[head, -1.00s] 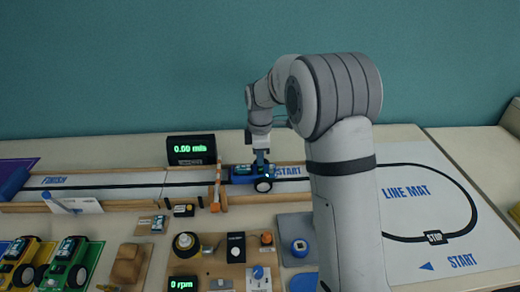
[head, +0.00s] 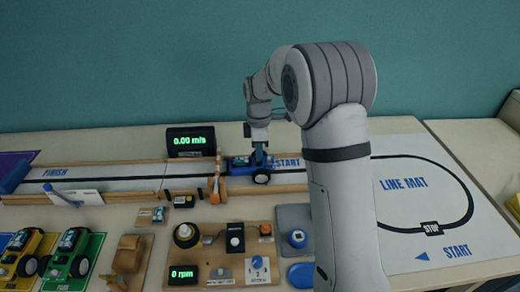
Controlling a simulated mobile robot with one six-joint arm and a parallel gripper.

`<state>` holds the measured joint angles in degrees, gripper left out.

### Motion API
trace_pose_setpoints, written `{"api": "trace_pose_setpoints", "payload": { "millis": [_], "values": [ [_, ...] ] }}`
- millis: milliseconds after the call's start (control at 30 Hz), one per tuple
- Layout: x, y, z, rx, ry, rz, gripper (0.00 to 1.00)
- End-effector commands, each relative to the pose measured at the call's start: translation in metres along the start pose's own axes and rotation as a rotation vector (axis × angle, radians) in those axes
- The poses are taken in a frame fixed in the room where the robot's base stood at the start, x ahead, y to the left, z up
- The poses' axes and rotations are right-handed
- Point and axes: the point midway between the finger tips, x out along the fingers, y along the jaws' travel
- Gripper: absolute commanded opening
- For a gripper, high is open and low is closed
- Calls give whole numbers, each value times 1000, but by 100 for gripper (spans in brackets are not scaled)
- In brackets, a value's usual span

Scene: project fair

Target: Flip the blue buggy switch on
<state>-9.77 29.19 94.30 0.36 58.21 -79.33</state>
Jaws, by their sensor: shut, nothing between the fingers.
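The blue buggy (head: 240,170) stands on the track at its START end, just right of the orange-and-wood gate (head: 218,181). Its dark wheel faces the near side. My gripper (head: 259,158) points down at the buggy's top, toward its right half. The fingers are shut with nothing between them. They look to be at or very near the buggy's top, but I cannot tell whether they touch. The switch is too small to make out, and its position cannot be told.
A display reading 0.00 m/s (head: 191,140) stands behind the track. Wooden rails (head: 120,198) edge the track. A board with knobs (head: 210,262) lies in front. Yellow (head: 22,254) and green (head: 72,252) buggies stand at the near left. The line mat (head: 412,200) lies right of my arm.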

Motion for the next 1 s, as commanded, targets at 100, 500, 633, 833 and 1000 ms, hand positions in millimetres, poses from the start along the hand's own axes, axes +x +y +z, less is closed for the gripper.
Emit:
{"api": "trace_pose_setpoints", "payload": {
  "millis": [100, 500, 633, 833, 1000],
  "values": [
    [-2, -6, 0, 1, 0, 0, 0],
    [-4, -9, 1, 2, 0, 1, 0],
    [-11, -8, 1, 2, 0, 1, 0],
    [-41, -5, 1, 2, 0, 1, 0],
    [-74, 2, 1, 2, 1, 6, 0]
  ]
}}
